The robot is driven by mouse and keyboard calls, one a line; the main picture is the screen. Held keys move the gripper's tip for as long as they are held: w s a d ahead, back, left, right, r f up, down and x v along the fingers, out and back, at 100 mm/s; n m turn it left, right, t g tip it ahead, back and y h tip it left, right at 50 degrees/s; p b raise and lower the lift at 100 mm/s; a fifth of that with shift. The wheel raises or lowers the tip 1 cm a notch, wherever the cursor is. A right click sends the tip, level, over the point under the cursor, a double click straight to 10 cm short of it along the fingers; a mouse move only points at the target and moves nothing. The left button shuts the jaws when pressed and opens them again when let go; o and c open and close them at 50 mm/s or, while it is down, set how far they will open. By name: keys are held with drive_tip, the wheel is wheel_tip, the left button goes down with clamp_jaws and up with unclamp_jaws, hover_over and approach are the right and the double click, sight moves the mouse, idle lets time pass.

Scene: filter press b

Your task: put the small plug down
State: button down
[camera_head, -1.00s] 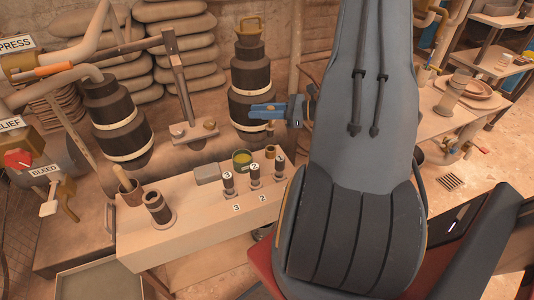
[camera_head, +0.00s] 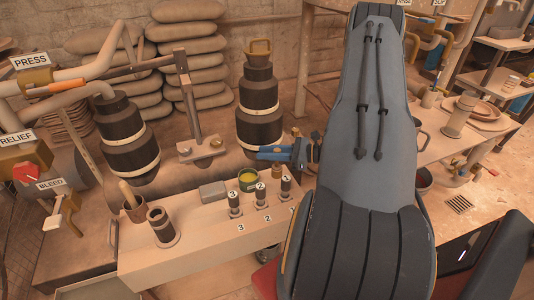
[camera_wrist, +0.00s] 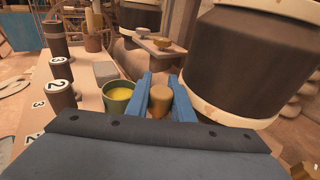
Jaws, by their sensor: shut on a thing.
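The small plug (camera_wrist: 187,105) is a short tan-brown cylinder. In the wrist view it sits between the two blue jaws of my gripper (camera_wrist: 172,98), which is shut on it. In the head view my gripper (camera_head: 273,153) is just behind the bench top's far edge region, above and right of the green cup. The green cup (camera_head: 248,180) with yellow contents also stands left of the jaws in the wrist view (camera_wrist: 118,98).
On the bench (camera_head: 190,262) stand dark cylinders numbered 3 (camera_head: 234,204), 2 (camera_head: 261,196) and 1 (camera_head: 286,188), a grey block (camera_head: 213,192) and a larger dark cylinder (camera_head: 161,226). A big banded dark stack (camera_head: 259,110) rises close behind my gripper.

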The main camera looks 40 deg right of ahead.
drive_tip(key=shift+f, duration=0.15)
drive_tip(key=c, duration=1.5)
unclamp_jaws()
drive_tip(key=shift+c, duration=0.2)
drive_tip(key=v, duration=1.2)
